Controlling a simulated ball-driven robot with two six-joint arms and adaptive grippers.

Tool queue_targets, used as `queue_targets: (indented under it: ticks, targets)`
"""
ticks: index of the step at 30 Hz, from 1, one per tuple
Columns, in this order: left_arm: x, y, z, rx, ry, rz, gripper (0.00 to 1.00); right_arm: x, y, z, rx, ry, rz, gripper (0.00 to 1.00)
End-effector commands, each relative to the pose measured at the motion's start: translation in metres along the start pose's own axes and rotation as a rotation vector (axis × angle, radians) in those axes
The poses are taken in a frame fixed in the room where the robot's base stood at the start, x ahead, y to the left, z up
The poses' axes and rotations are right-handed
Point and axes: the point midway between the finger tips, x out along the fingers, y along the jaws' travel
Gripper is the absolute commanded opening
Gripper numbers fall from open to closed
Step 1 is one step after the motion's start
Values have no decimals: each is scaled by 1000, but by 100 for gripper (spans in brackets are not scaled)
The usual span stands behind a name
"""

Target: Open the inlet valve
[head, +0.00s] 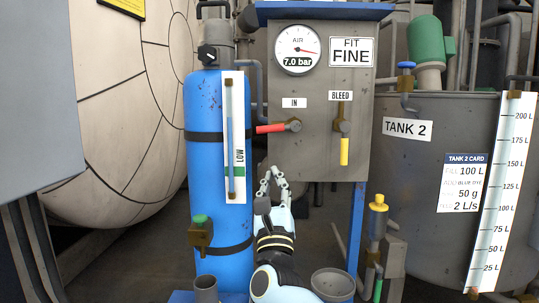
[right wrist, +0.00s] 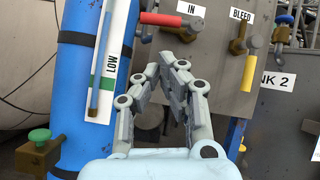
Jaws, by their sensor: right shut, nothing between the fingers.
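The inlet valve has a red lever (head: 270,128) under the IN label (head: 294,103) on the grey panel. The lever lies nearly level and points left from its brass pivot. In the right wrist view the red lever (right wrist: 163,19) is at the top, beyond the fingertips. My right gripper (head: 273,172) is below the lever, apart from it, in front of the panel's lower left part. Its fingers come together at the tips and hold nothing; they also show in the right wrist view (right wrist: 167,62). My left gripper is out of view.
The BLEED valve's yellow lever (head: 344,150) hangs down to the right. The gauge (head: 298,50) reads 7.0 bar. A blue cylinder (head: 205,110) with a level strip (head: 235,190) stands close on the left. Tank 2 (head: 420,180) is on the right.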

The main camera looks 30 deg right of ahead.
Motion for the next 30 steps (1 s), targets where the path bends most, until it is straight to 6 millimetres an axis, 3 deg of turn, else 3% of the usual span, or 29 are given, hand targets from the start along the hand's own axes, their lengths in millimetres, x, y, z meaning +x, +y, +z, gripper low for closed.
queue_targets:
  ticks: [3,8,14,24,30]
  targets:
    - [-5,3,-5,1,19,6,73,-14,6,-19,157,5,19,0]
    - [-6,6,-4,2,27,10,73,-22,10,-33,165,13,32,0]
    - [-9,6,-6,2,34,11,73,7,9,-30,165,8,30,0]
    - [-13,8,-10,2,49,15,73,79,12,-32,163,10,30,0]
    - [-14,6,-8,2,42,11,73,100,8,-10,165,10,29,0]
